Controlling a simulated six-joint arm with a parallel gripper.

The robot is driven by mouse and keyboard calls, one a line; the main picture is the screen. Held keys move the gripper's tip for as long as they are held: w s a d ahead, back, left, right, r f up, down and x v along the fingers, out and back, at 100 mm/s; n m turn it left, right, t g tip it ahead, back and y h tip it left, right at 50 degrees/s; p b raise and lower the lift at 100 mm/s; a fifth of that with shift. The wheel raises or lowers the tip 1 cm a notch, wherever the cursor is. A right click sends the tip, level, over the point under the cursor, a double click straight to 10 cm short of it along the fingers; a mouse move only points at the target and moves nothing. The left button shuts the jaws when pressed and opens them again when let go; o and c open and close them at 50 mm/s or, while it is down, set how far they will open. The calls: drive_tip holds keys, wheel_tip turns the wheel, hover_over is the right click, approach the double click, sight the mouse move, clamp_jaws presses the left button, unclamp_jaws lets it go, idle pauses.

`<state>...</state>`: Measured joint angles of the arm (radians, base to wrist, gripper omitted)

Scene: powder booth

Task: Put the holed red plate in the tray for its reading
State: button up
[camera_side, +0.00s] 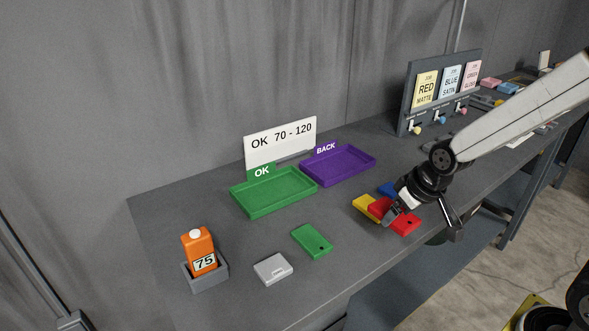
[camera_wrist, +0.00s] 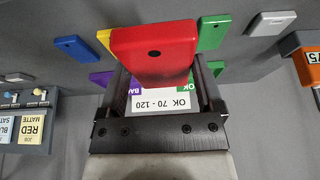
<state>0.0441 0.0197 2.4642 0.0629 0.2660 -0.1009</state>
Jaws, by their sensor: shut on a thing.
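The holed red plate (camera_side: 405,222) has a dark hole near its right end in the side view. My gripper (camera_side: 391,214) is shut on it, and one finger crosses its near side. In the wrist view the red plate (camera_wrist: 155,38) fills the space between the fingers of my gripper (camera_wrist: 158,68). I cannot tell whether it is clear of the table. The green tray (camera_side: 275,211) marked OK stands left of it, empty. The purple tray (camera_side: 340,181) marked BACK is beside that, also empty. The orange meter (camera_side: 199,248) reads 75 and stands in a grey holder.
A yellow plate (camera_side: 364,203) and a blue plate (camera_side: 386,188) lie close to the red one. A holed green plate (camera_side: 312,241) and a grey block (camera_side: 273,269) lie nearer the meter. A sign (camera_side: 281,140) reads OK 70 - 120. A colour-card rack (camera_side: 409,108) stands at the back.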

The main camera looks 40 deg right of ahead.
drive_tip(key=shift+w, duration=0.15)
idle(0.5)
drive_tip(key=w+a, duration=0.5)
drive_tip(key=w, duration=0.6)
drive_tip(key=w+a, duration=0.5)
drive_tip(key=w, duration=0.6)
drive_tip(key=shift+a+r, duration=0.35)
drive_tip(key=shift+r, duration=0.05)
approach(257, 199)
drive_tip(key=shift+w+f, duration=0.9)
drive_tip(key=shift+f, duration=0.25)
drive_tip(key=shift+w+f, duration=0.15)
drive_tip(key=shift+f, duration=0.05)
drive_tip(key=shift+w+f, duration=0.15)
drive_tip(key=shift+f, duration=1.55)
